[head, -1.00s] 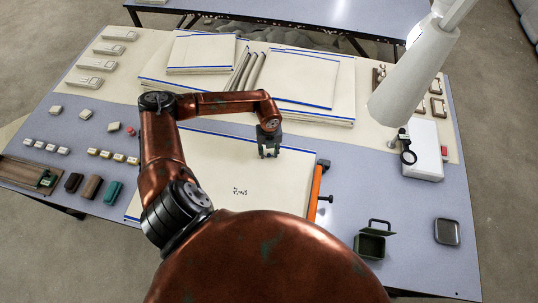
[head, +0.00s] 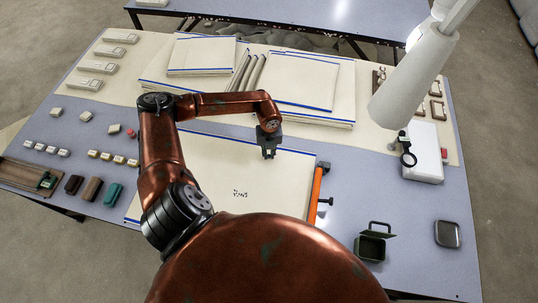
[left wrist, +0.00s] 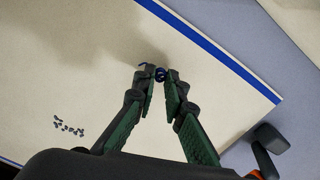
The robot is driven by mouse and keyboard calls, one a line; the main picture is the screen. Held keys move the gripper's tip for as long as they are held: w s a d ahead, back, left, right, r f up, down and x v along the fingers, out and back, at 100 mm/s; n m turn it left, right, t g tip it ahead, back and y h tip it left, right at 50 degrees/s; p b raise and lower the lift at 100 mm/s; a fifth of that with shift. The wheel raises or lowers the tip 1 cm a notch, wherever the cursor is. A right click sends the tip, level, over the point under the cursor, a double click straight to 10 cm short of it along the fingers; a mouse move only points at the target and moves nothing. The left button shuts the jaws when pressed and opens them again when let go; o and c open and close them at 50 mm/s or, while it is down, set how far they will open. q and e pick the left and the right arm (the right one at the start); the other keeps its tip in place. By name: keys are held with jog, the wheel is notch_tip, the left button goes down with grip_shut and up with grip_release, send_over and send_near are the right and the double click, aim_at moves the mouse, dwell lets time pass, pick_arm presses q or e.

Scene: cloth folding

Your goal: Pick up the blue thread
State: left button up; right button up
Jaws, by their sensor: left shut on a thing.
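The blue thread (left wrist: 160,73) shows in the left wrist view as a small dark blue coil between my fingertips, with a loose end curling out to the left. My left gripper (left wrist: 160,79) is shut on it, just over the cream cloth (left wrist: 90,75) with the blue edge stripe. In the head view my left gripper (head: 268,153) points down over the far right part of the same cloth (head: 235,170). The thread is too small to make out there. I cannot tell whether it touches the cloth. My right gripper is not in view.
Several small dark pieces (head: 240,193) lie on the cloth. An orange bar (head: 315,195) runs along its right side. Folded cloths (head: 305,77) lie behind. A green open box (head: 373,246) and a grey tray (head: 447,233) stand at the right. A white lamp (head: 415,75) hangs over the right.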

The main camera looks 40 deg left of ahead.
pick_arm(q)
notch_tip(320, 180, up, 3)
jog(key=shift+d+f, duration=0.1)
jog(key=shift+d, duration=0.05)
jog(key=s+d+r+p, duration=0.2)
jog(key=s+d+r, duration=0.1)
jog(key=d+r, duration=0.3)
jog(key=s+d+r+p, duration=0.1)
jog(key=s+d+r, duration=0.3)
jog(key=r, duration=0.4)
jog(key=shift+d+r+p, duration=0.2)
jog(key=shift+d+p, duration=0.2)
jog(key=shift+d, duration=0.5)
